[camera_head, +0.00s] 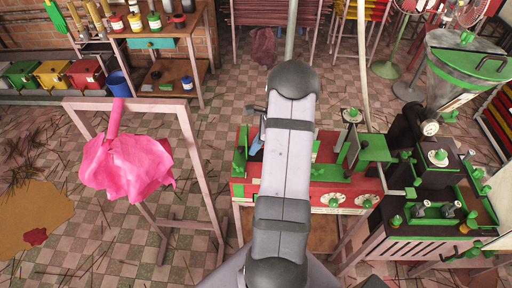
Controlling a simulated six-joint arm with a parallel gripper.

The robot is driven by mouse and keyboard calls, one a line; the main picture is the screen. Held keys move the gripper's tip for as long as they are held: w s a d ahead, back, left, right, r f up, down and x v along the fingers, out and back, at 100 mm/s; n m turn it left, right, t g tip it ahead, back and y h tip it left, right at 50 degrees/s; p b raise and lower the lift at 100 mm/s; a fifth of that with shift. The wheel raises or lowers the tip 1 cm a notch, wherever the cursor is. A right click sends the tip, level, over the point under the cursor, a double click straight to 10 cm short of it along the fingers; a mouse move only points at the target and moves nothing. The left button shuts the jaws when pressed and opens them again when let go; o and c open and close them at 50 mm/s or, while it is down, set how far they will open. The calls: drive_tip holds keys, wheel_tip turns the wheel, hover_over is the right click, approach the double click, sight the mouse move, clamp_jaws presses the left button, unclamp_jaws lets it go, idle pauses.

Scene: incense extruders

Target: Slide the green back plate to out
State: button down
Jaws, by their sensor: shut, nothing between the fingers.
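A red-topped bench (238,188) stands behind my arm in the middle of the view. An upright green plate (240,150) is at its left end. A dark upright plate with green edging (348,148) stands at its right, beside a flat green plate (374,148). I cannot tell for certain which of these is the back plate. My gripper (256,146) only partly shows, as a blue-grey piece left of my arm, just right of the left upright plate. It is shut and empty. Whether it touches the plate cannot be told; my arm hides the bench's middle.
A black and green machine (437,160) with a metal hopper (462,70) stands at the right. A pink cloth (126,165) hangs on a frame at the left. Shelves with jars (135,22) and coloured bins (52,76) stand behind. Tiled floor is open between the frame and bench.

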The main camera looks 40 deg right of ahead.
drive_tip(key=shift+r, duration=0.15)
drive_tip(key=p+v, duration=0.8)
drive_tip(key=v, duration=0.1)
drive_tip(key=shift+r, duration=0.4)
drive_tip(key=shift+s+d, duration=0.1)
